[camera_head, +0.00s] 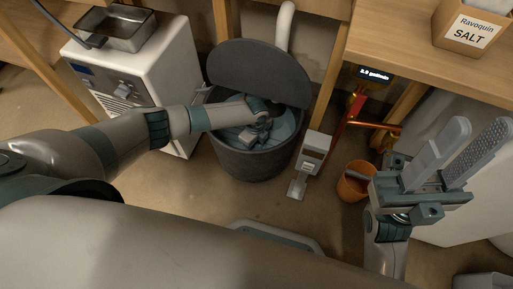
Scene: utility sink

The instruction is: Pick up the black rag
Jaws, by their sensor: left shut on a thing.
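My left arm reaches into a round dark grey tub (240,163) with blue-grey water in it. My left gripper (262,128) is low inside the tub, shut, with its fingertips mostly hidden by the hand. A small dark patch beside the gripper looks like the black rag (274,106); its shape and extent are hard to make out. My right gripper (462,158) is at the right, with its two fingers pointing up and apart, open and empty.
A raised dark lid stands behind the tub. A white machine (140,72) with a metal basin (117,28) is at left. A metal foot pedal (297,186), an orange bucket (350,188) and copper pipes are to the right, below a wooden counter (425,60) with a salt box (470,28).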

